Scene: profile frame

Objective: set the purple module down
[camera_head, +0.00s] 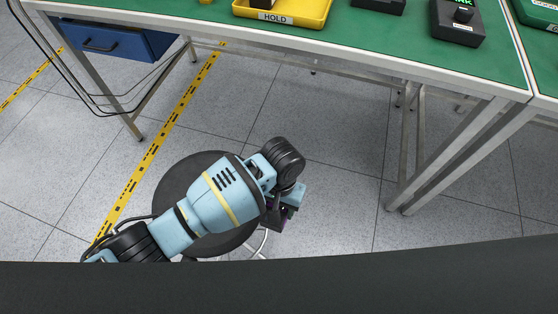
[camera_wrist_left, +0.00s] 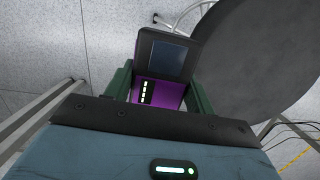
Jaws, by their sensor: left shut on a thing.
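The purple module (camera_wrist_left: 158,94) is a small block with purple sides, a dark end with a grey screen and light markings. It sits between the two green fingers of my left gripper (camera_wrist_left: 160,88), which is shut on it. In the head view a bit of the module's purple (camera_head: 286,211) shows beside my left gripper (camera_head: 287,205), partly hidden by the wrist. The module is in front of the workbench (camera_head: 370,55), lower in the picture, close to a round stool. Whether it touches anything below cannot be told. My right gripper is not in view.
The stool's dark round seat (camera_head: 172,182) lies under my left arm; it also fills the right of the wrist view (camera_wrist_left: 260,65). The bench holds a yellow HOLD tray (camera_head: 312,22) and a black device (camera_head: 448,28). A blue drawer (camera_head: 120,42) hangs beneath.

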